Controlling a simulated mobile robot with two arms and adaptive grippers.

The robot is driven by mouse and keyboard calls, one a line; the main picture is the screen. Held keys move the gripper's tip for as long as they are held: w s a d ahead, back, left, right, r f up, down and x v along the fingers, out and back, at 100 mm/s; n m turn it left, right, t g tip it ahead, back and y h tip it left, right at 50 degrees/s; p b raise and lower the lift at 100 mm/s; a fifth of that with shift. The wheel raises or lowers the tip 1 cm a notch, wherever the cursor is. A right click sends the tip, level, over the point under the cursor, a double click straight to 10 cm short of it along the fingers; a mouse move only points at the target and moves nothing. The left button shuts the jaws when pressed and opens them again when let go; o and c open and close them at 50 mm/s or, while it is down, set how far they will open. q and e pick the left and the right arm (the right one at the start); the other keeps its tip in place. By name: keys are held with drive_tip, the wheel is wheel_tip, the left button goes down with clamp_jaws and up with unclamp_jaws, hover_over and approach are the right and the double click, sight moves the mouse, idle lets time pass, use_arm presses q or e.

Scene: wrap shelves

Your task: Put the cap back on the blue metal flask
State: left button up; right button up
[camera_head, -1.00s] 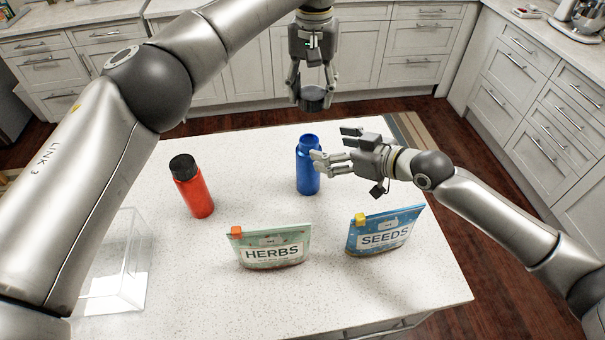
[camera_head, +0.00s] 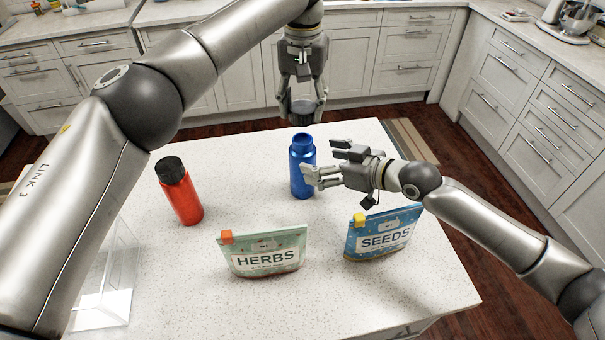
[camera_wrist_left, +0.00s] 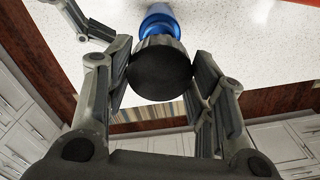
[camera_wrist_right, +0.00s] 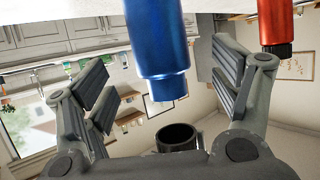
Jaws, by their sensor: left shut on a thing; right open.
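The blue metal flask (camera_head: 302,172) stands upright on the table with its mouth open. It also shows in the left wrist view (camera_wrist_left: 158,20) and, inverted, in the right wrist view (camera_wrist_right: 157,40). My left gripper (camera_head: 303,112) is shut on the black cap (camera_wrist_left: 160,70) and holds it above the flask's mouth, apart from it. The cap also shows in the right wrist view (camera_wrist_right: 178,137). My right gripper (camera_head: 322,162) is open at the flask's right side, its fingers pointing toward the flask. I cannot tell whether they touch it.
A red flask with a black cap (camera_head: 181,195) stands to the left. A HERBS pouch (camera_head: 263,262) and a SEEDS pouch (camera_head: 383,240) stand nearer. A clear box (camera_head: 105,285) is at the front left. The table (camera_head: 380,300) is bare between these.

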sight(303, 139)
drive_tip(key=x, duration=0.7)
drive_tip(key=c, duration=1.5)
use_arm(q)
drive_tip(key=shift+f, duration=2.5)
use_arm(e)
drive_tip(key=shift+c, duration=0.2)
use_arm(q)
drive_tip(key=shift+f, duration=0.1)
drive_tip(key=shift+f, duration=0.8)
drive_tip(key=shift+f, duration=0.55)
